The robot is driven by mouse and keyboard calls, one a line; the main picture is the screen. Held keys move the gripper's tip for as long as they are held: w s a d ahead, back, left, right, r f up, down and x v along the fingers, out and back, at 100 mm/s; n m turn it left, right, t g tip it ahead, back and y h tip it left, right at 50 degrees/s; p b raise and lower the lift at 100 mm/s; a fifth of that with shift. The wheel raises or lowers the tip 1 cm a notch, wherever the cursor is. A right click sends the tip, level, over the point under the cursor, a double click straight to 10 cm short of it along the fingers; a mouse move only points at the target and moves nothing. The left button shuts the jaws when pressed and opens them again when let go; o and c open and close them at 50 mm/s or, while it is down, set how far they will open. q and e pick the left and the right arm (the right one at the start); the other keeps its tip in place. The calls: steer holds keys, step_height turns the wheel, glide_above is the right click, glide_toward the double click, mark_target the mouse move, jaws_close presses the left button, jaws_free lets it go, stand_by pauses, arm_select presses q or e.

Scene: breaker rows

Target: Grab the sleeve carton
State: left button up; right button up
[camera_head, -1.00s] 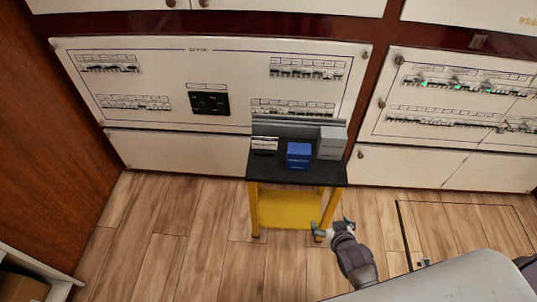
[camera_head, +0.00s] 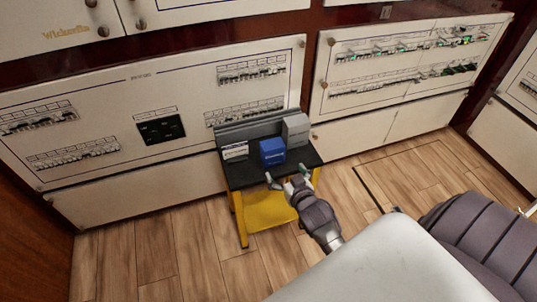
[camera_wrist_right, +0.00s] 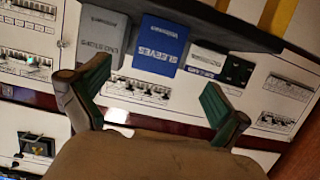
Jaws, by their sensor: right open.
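The sleeve carton (camera_head: 272,152) is a blue box standing on the black top of a small yellow cart. In the right wrist view it also shows, with "SLEEVES" lettering (camera_wrist_right: 162,45). My right gripper (camera_head: 286,177) is at the cart's front edge, just in front of the blue carton. Its two green-tipped fingers are open and empty. In the right wrist view the blue carton lies beyond the gap between the fingers (camera_wrist_right: 156,82), apart from them. My left gripper is out of view.
A grey carton (camera_head: 296,130) stands right of the blue one, and a white carton (camera_head: 235,152) stands left of it. The black cart top (camera_head: 243,178) has a raised grey back ledge against the breaker panels (camera_head: 110,125). Wooden floor (camera_head: 150,245) lies clear at front left.

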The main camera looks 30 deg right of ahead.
mark_target(275, 154)
steer(key=b+x, duration=0.1)
steer(key=x, duration=0.5)
steer(key=shift+w+f, duration=0.1)
steer(key=shift+f, duration=0.05)
steer(key=x, duration=0.2)
steer(key=r+b+x, duration=0.1)
steer(key=x, duration=0.2)
steer(key=shift+w+d, duration=0.1)
steer(key=shift+w, duration=0.2)
steer(key=shift+w+b, duration=0.2)
steer(key=shift+b, duration=0.1)
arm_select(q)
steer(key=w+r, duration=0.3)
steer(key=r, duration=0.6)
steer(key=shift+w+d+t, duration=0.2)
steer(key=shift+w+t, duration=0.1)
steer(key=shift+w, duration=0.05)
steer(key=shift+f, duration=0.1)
arm_select(e)
steer(key=c, duration=1.1)
steer(key=shift+c, duration=0.4)
steer(key=shift+r, duration=0.1)
